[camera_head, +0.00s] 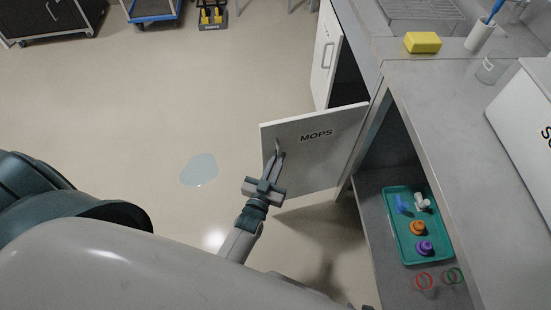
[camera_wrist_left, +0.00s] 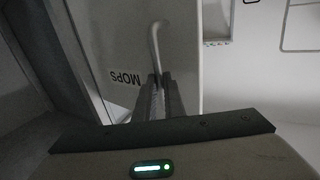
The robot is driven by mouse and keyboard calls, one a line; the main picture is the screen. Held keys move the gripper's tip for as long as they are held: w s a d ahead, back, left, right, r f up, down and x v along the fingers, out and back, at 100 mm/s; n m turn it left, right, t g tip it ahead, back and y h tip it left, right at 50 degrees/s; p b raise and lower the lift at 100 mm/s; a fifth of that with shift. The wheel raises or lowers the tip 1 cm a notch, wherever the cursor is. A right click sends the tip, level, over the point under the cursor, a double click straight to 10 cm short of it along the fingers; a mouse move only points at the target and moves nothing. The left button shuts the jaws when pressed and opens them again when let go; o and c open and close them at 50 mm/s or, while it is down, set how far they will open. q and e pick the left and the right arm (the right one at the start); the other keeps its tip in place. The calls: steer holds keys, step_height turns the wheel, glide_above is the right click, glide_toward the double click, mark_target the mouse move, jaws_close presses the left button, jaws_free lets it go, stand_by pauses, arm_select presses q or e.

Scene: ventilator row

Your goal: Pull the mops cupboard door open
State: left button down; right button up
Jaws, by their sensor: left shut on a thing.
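The mops cupboard door (camera_head: 312,165) is a pale panel lettered MOPS, standing swung out from the grey counter unit in the head view. Its bar handle (camera_head: 278,150) is on the left part of the panel. My left gripper (camera_head: 272,170) is shut on the handle. In the left wrist view the pale handle (camera_wrist_left: 156,45) runs down between the fingers (camera_wrist_left: 160,96), beside the MOPS lettering on the door (camera_wrist_left: 180,30). The cupboard's inside (camera_head: 385,165) shows to the right of the door. My right gripper is not in view.
A green tray (camera_head: 400,250) with several coloured parts lies on the cupboard's lower shelf, with red and green rings (camera_head: 424,281) near it. Another white door (camera_head: 326,55) stands ajar beyond. A yellow sponge (camera_head: 423,42) is on the counter. A puddle (camera_head: 199,169) lies on the otherwise clear floor left of the door.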

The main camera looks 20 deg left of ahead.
arm_select(q)
steer(key=c, duration=1.8)
jaws_free()
steer(key=shift+w+d+r, duration=0.2)
steer(key=shift+d, duration=0.2)
steer(key=shift+w+d+r, duration=0.15)
steer(key=shift+w+d, duration=0.05)
steer(key=shift+d, duration=0.15)
steer(key=shift+c, duration=0.2)
steer(key=shift+f, duration=0.1)
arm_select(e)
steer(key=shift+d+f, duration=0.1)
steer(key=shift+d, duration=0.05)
arm_select(q)
steer(key=shift+s+a+f, duration=0.15)
steer(key=shift+s+a, duration=0.1)
steer(key=shift+a, duration=0.05)
